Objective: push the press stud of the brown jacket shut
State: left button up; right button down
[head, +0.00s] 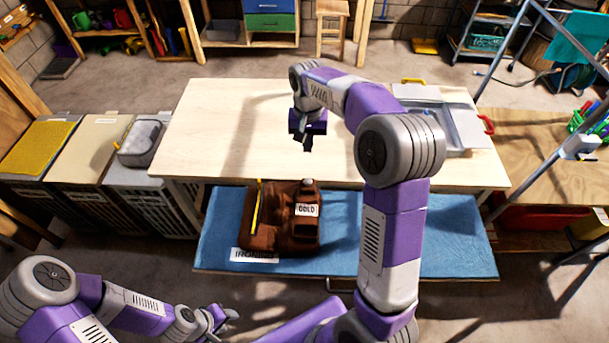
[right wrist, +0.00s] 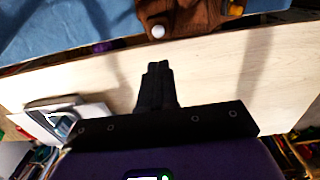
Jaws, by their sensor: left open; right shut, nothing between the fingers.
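The brown jacket (head: 285,235) lies folded on a blue mat (head: 350,235), with a white label (head: 307,210) on it. A small pale round knob, perhaps the press stud (head: 308,182), shows at its far right edge. In the right wrist view the jacket (right wrist: 195,12) is at the top edge, with the white round stud (right wrist: 158,32) on its near side. My right gripper (head: 308,145) is shut and empty above the pale table, beyond the jacket and apart from it; its fingers (right wrist: 158,68) point towards the stud in the wrist view. My left gripper (head: 228,318) is open, low at the front left.
The pale table (head: 230,120) stands behind the lower blue mat. A yellow strip (head: 257,210) lies along the jacket's left side. A grey tray (head: 465,128) is at the table's right end. Bins with a grey tub (head: 140,145) stand left. The table's middle is clear.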

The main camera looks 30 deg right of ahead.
jog(key=b, duration=0.2)
send_near(308, 181)
notch_tip(308, 181, down, 7)
jog(key=shift+w+r, duration=0.1)
jog(key=shift+w, duration=0.05)
dwell(0.4)
